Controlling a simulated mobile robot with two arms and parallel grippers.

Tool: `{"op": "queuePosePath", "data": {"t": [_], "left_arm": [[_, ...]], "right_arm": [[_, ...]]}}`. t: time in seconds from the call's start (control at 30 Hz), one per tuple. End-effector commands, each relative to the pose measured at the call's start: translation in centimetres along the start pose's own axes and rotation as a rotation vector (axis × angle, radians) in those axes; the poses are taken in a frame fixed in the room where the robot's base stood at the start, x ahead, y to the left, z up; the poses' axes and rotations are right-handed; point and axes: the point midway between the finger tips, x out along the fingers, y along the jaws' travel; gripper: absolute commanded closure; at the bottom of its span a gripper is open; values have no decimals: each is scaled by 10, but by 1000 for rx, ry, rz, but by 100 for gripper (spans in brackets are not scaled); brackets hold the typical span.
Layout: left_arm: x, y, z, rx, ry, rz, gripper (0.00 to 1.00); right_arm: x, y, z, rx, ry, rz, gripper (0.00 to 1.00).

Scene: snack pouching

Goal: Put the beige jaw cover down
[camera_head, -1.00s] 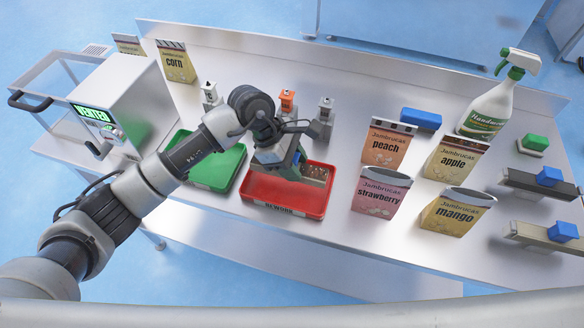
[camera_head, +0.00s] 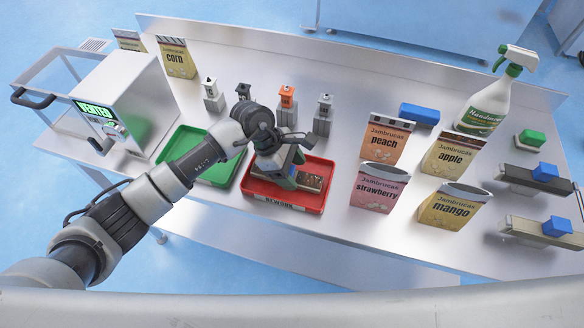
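My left gripper (camera_head: 290,177) points down over the red tray (camera_head: 262,194), which is labelled REWORK. The gripper's grey body hides part of the tray, and I cannot see whether its fingers are apart or closed. A brown, speckled flat item (camera_head: 312,182) lies in the tray beside the fingers; I cannot tell whether they touch it. I cannot make out for certain which thing is the beige jaw cover. A long beige bar with a blue block on it (camera_head: 519,226) lies at the far right, away from the gripper. My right gripper is not in view.
Small upright holders stand behind the trays, including an orange one (camera_head: 287,97). A green tray (camera_head: 218,172) is left of the red one. Pouches such as strawberry (camera_head: 378,192) and peach (camera_head: 386,143) stand to the right. A spray bottle (camera_head: 487,107) stands farther back.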

Motion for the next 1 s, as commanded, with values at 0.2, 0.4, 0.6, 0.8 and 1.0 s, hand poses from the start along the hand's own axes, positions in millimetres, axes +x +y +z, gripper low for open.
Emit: {"op": "queuePosePath", "data": {"t": [0.2, 0.4, 0.6, 0.8, 1.0], "left_arm": [[0, 0, 0, 0, 0, 0, 36], [-10, 1, 0, 1, 1, 3, 36], [-49, 1, -1, 3, 3, 6, 36], [-91, 1, -1, 2, 3, 4, 36], [-116, 0, 0, 0, 0, 2, 36]], "right_arm": [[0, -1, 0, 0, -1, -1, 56], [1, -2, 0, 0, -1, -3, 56], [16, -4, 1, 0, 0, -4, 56], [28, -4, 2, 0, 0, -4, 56], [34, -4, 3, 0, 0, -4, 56]]}}
